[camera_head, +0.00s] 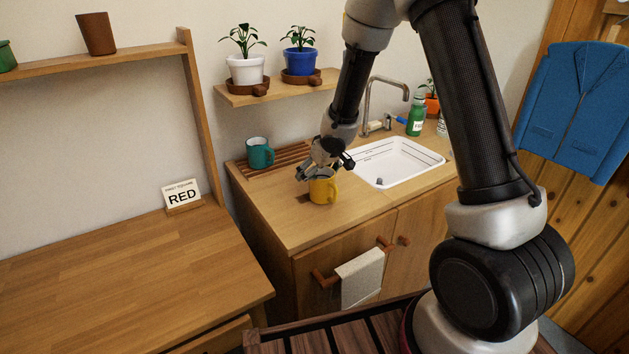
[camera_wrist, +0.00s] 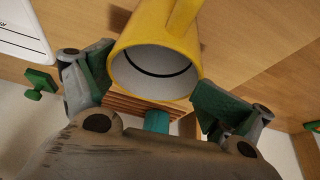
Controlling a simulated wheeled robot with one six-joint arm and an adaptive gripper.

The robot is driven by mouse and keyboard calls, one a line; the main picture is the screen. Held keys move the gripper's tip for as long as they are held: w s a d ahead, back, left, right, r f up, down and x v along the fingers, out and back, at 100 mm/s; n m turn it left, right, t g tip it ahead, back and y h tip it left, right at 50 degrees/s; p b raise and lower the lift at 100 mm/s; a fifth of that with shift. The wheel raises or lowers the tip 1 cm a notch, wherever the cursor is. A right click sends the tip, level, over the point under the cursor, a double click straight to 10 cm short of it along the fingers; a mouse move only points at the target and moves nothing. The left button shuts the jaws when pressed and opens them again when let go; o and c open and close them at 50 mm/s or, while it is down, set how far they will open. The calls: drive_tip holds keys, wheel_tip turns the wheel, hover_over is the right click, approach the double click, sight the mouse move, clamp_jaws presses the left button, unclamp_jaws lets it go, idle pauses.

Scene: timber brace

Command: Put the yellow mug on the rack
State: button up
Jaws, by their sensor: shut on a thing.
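The yellow mug (camera_head: 324,190) is upright at or just above the wooden counter, left of the sink; I cannot tell whether its base touches. My gripper (camera_head: 318,173) comes down from above and is shut on this mug. In the wrist view the green-padded fingers of my gripper (camera_wrist: 152,86) sit on either side of the yellow mug (camera_wrist: 152,38), whose open mouth faces the camera. The slatted wooden rack (camera_head: 291,155) lies at the back left of the counter, behind the mug. Part of the rack (camera_wrist: 130,103) also shows beyond the mug's rim in the wrist view.
A teal mug (camera_head: 260,153) stands on the rack's left end. A white sink (camera_head: 402,160) with a tap (camera_head: 368,105) is to the right. A shelf (camera_head: 230,96) with two potted plants hangs above the rack. A green bottle (camera_head: 416,116) stands behind the sink.

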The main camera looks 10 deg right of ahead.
drive_tip(key=shift+f, duration=0.15)
drive_tip(key=o, duration=1.6)
drive_tip(key=shift+a, duration=0.1)
drive_tip(key=shift+o, duration=0.4)
drive_tip(key=shift+s, duration=0.15)
